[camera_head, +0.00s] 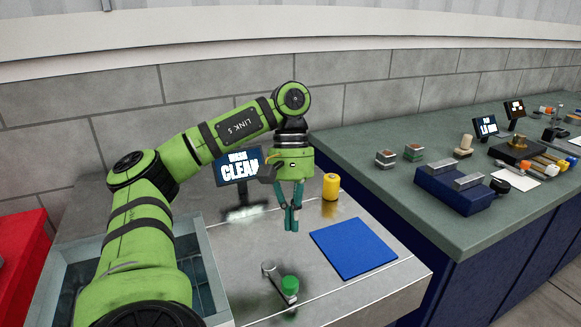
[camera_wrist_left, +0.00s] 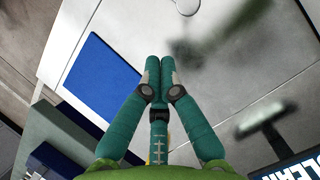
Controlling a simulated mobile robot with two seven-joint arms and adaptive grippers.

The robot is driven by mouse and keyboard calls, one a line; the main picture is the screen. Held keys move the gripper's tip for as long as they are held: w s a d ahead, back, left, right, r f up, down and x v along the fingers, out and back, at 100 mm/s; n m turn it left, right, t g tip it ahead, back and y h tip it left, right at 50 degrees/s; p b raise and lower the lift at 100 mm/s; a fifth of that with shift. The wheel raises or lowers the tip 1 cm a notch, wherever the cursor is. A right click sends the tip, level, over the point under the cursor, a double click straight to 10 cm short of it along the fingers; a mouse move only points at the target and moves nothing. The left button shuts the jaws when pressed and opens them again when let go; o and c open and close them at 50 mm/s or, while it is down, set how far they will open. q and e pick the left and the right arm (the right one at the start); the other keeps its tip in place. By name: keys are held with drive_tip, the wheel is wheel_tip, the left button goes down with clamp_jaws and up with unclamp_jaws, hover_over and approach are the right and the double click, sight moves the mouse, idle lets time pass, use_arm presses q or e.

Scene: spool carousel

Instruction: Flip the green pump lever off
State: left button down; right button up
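The green pump lever is a short metal arm with a green round knob (camera_head: 289,284) at one end, on the steel counter in the lower middle of the head view. Its metal part slants up and left from the knob. My left gripper (camera_head: 291,228) points down above the counter, farther back than the lever and apart from it. Its teal fingers are together, with nothing seen between them; the left wrist view also shows the fingertips (camera_wrist_left: 160,62) side by side. I cannot make out the green knob in the left wrist view. My right gripper is not in view.
A blue mat (camera_head: 353,248) lies right of the lever. A yellow cylinder (camera_head: 331,186) stands behind it. A sign reading CLEAN (camera_head: 238,167) stands behind my arm. A sink basin (camera_head: 215,285) is at left. A green worktop (camera_head: 385,195) with several items extends right.

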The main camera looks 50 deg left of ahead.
use_arm(q)
drive_tip(key=shift+w+a, duration=0.6)
drive_tip(key=shift+a, duration=0.4)
drive_tip(key=shift+w+a, duration=0.6)
drive_tip(key=shift+a, duration=0.35)
